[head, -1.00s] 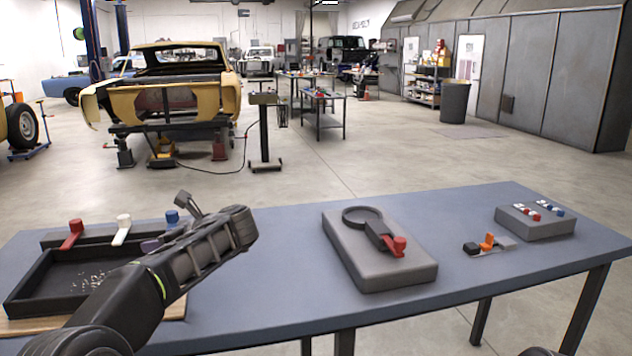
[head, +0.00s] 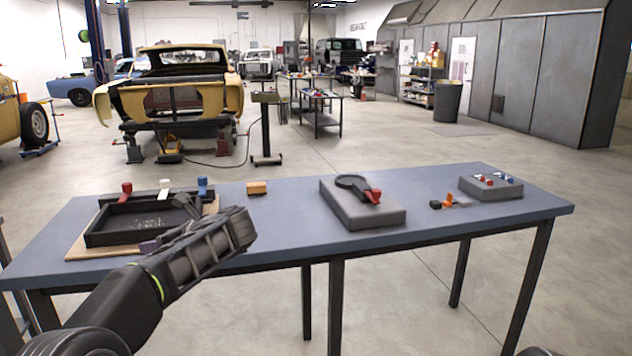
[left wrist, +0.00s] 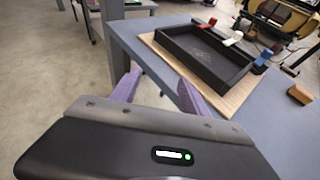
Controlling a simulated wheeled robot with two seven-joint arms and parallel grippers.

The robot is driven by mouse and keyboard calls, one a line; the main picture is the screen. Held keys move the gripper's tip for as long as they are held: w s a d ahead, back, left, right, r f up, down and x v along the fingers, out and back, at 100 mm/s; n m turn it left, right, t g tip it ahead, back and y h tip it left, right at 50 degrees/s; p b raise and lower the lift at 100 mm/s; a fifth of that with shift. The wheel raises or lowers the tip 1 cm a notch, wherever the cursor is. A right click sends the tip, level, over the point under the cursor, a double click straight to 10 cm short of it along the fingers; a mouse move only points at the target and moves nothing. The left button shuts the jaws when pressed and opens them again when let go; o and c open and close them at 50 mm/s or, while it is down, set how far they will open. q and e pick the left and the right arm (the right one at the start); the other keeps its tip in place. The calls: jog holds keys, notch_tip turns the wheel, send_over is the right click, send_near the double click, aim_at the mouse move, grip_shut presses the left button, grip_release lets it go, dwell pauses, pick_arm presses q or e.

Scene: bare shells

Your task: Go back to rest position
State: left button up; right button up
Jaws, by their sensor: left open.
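My left arm comes in from the lower left in the head view and bends near the table's left part. My left gripper, with purple fingers, shows in the left wrist view (left wrist: 158,92) with its fingers apart and nothing between them. In the head view it is mostly hidden behind my arm; a bit of purple shows. The gripper is near the table's front edge, apart from the black tray (head: 97,239). My right gripper is not in view.
The blue-grey table (head: 300,235) spans the view. The tray lies on a wooden board (head: 78,253). A small orange-brown block (head: 257,188), a grey block with a ring-shaped tool (head: 362,215), an orange-and-black part (head: 449,202) and a grey box (head: 491,192) stand on it.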

pick_arm(q)
jog(key=w+d+f+m+t+h, duration=0.6)
jog(key=d+f+m, duration=0.5)
jog(key=m, duration=1)
jog(key=s+d+f+m+g+h, duration=0.1)
jog(key=s+d+f+m+h, duration=0.1)
jog(key=s+d+f+m, duration=0.35)
jog(key=s+d+f+m+g+h, duration=0.1)
jog(key=s+d+f+m+h, duration=0.15)
jog(key=f+m, duration=0.6)
jog(key=s+d+f+m+g+h, duration=0.1)
jog(key=s+d+f+m+h, duration=0.2)
jog(key=f, duration=0.8)
jog(key=s+d+f+m+g+h, duration=0.1)
jog(key=s+d+f+m+g, duration=0.3)
jog(key=s, duration=0.8)
jog(key=s+a+f+m+g+h, duration=0.1)
jog(key=s+f+m+g, duration=0.1)
jog(key=s+f, duration=0.8)
jog(key=s+d+f+m+g+h, duration=0.1)
jog(key=s+d+f+m+g, duration=0.15)
jog(key=s, duration=1.25)
notch_tip(320, 180, up, 13)
jog(key=a+p, duration=0.1)
jog(key=p, duration=1.1)
jog(key=shift+s+f+p, duration=0.2)
jog(key=shift+s+p, duration=0.05)
jog(key=shift+p, duration=0.1)
